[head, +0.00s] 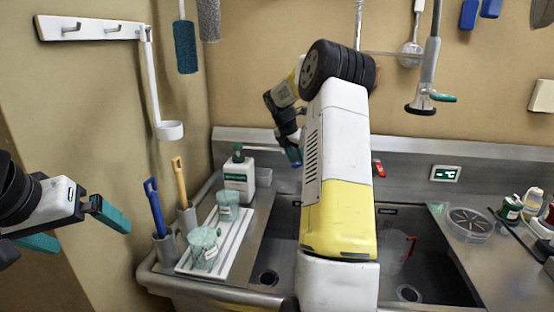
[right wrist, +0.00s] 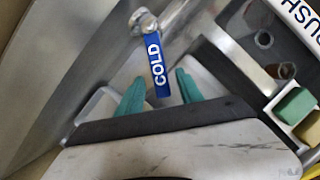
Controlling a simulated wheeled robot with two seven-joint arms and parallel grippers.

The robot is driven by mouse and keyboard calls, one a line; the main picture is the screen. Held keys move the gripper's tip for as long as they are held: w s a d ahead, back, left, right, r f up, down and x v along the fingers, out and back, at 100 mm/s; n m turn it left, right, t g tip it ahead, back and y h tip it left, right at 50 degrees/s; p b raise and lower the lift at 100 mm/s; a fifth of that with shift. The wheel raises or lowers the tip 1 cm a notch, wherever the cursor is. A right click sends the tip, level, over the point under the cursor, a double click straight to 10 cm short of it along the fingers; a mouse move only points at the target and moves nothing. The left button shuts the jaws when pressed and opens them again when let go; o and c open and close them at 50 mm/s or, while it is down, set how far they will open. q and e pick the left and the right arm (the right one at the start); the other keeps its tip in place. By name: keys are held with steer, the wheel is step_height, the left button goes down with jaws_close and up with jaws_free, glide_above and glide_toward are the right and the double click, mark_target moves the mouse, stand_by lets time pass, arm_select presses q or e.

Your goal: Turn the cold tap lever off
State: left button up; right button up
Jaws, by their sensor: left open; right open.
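The cold tap lever (right wrist: 156,62) shows in the right wrist view as a blue handle marked COLD, hanging from a metal valve (right wrist: 143,22). My right gripper (right wrist: 160,92) is open, its teal fingers either side of the lever's lower end, and I see no clear contact. In the head view, my right gripper (head: 293,155) reaches the wall behind the sink, partly hidden by my own arm, and the lever cannot be made out clearly. A red lever (head: 379,168) shows just right of my arm. My left gripper (head: 110,222) is open and empty at the left.
A steel sink (head: 275,230) lies below my right arm, with a clear jug (head: 398,250) in its right basin. A soap bottle (head: 239,175), a white tray (head: 213,262) with jars and upright brushes stand left. A spray hose (head: 428,75) hangs at right.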

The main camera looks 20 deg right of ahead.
steer(key=shift+c, duration=0.4)
jaws_close()
stand_by(1.1)
